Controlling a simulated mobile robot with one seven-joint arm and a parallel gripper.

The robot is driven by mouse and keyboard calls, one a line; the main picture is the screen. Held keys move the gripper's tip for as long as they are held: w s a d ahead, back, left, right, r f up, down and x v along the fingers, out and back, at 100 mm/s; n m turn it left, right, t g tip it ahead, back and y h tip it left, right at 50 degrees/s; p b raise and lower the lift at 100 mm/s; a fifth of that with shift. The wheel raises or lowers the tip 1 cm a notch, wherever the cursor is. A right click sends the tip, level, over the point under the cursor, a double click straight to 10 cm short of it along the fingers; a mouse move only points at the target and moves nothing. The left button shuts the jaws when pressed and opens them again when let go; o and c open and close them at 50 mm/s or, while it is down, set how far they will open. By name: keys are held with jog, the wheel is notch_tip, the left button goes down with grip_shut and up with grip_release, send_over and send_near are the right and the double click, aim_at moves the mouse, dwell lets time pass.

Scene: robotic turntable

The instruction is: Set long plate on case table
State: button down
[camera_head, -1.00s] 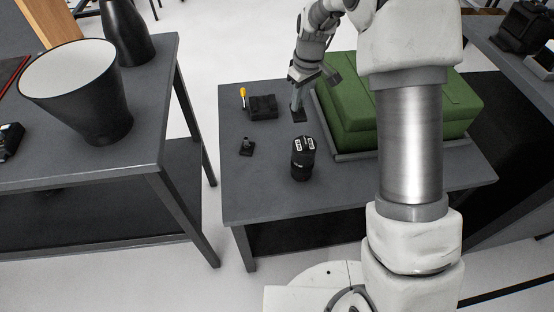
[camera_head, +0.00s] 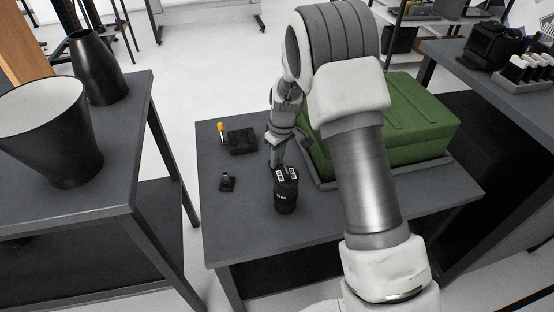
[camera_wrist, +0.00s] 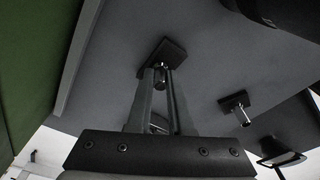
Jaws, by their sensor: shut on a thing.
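The long plate (camera_wrist: 172,50) is a flat dark piece with a metal knob, held at the fingertips of my gripper (camera_wrist: 160,75) in the wrist view. My gripper is shut on it. In the head view my gripper (camera_head: 276,158) points down over the case table (camera_head: 245,240), just behind a black lens-like cylinder, and the plate cannot be made out there. The case table is dark grey and carries a green case (camera_head: 415,125). I cannot tell whether the plate touches the tabletop.
The upright black cylinder (camera_head: 286,190) stands close in front of my gripper. A smaller plate with a knob (camera_head: 227,182) and a black block (camera_head: 242,142) beside a yellow-tipped item lie to the left. The front left tabletop is clear. Another table (camera_head: 110,190) stands further left.

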jog(key=shift+f, duration=0.15)
jog(key=c, duration=0.8)
grip_release()
